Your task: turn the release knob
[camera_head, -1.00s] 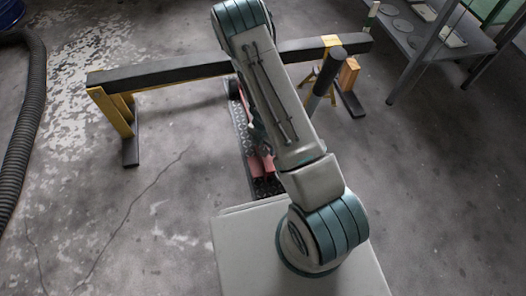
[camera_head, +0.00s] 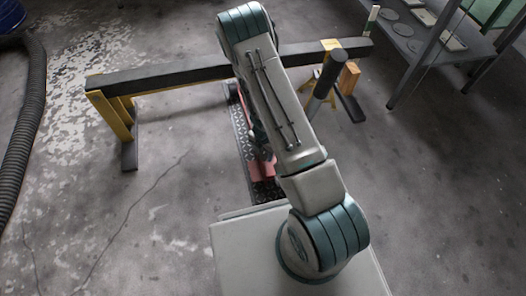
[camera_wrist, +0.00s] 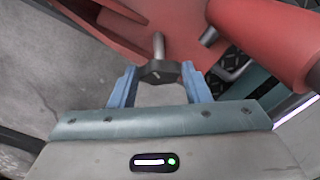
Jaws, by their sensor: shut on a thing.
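The release knob (camera_wrist: 157,72) is a small dark knob with a light mark, on a metal rod in front of red metalwork (camera_wrist: 115,22) in the wrist view. My gripper (camera_wrist: 158,68) has its two blue fingers on either side of the knob and is shut on it. In the head view my arm covers the knob and the gripper. Part of the red metalwork (camera_head: 262,171) shows beside my arm there.
A dark beam on yellow legs (camera_head: 165,75) crosses behind my arm. A dark post (camera_head: 325,74) stands right of my arm. A grey shelf (camera_head: 425,48) is at upper right and a black hose (camera_head: 22,130) at left. Open concrete floor lies on both sides.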

